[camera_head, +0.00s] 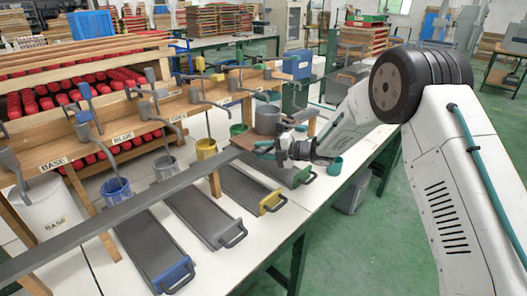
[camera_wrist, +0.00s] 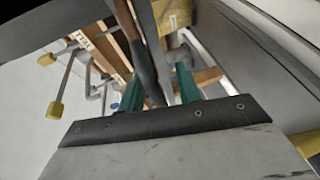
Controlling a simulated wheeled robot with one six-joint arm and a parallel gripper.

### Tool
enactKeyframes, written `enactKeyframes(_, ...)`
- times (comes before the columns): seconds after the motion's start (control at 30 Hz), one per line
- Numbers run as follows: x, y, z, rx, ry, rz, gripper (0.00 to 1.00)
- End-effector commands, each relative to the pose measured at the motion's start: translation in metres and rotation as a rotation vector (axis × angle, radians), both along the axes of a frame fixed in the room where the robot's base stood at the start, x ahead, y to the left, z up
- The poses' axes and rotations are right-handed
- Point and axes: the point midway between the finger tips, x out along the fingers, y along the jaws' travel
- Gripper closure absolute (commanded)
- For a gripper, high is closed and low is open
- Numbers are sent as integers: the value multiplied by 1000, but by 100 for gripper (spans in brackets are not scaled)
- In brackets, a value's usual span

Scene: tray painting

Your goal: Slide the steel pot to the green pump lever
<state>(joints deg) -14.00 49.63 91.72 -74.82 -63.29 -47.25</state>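A grey steel pot (camera_head: 267,118) stands on a brown wooden board at the far right end of the pump row in the head view. My gripper (camera_head: 277,149) is just in front of it, at the near side of that board. In the wrist view my gripper (camera_wrist: 160,92) shows two green fingers set apart. A dark bar runs up between them, and I see no clear grip on it. The pot is not clearly identifiable in the wrist view. A green pump lever is too small to pick out for certain in the head view.
A wooden rack (camera_head: 120,112) carries several pump levers. Below it stand a blue bucket (camera_head: 117,190), a yellow bucket (camera_head: 206,148) and a green bucket (camera_head: 238,130). Long grey trays (camera_head: 150,245) lie on the white table.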

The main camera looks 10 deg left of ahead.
Motion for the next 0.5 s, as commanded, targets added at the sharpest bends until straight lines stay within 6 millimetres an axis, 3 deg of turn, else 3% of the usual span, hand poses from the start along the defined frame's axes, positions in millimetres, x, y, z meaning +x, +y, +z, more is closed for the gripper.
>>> enactKeyframes(0.27, 1, -2, 2, 1, -3, -1, 67)
enactKeyframes(0.5, -7, -34, 9, 2, -1, -3, 67)
